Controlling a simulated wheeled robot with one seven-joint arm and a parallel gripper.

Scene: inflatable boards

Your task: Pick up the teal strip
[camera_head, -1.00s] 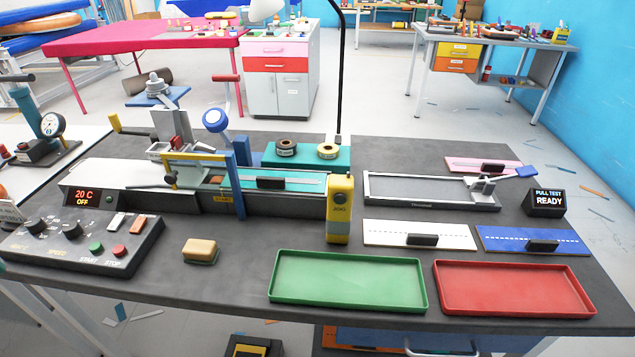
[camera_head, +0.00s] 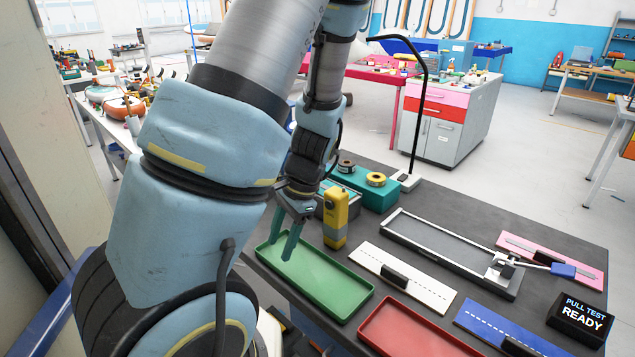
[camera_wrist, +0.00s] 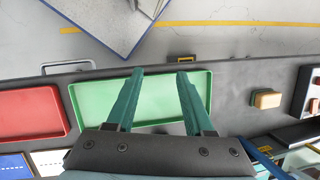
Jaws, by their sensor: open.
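The teal strip cannot be made out in either current view; in the head view my arm covers most of the bench machine where it lay in the earlier frame. My gripper (camera_head: 278,248) has two teal fingers pointing down, apart and with nothing between them. It hangs over the green tray (camera_head: 330,295), near the tray's left end in the head view. In the wrist view my gripper (camera_wrist: 160,74) also shows open, with the green tray (camera_wrist: 95,103) below and between the fingers.
A yellow upright device (camera_head: 336,218) stands close to my gripper. A red tray (camera_head: 400,335), a white strip (camera_head: 425,285) with a black block, a blue strip (camera_head: 490,322) and a metal frame (camera_head: 430,245) lie to the right.

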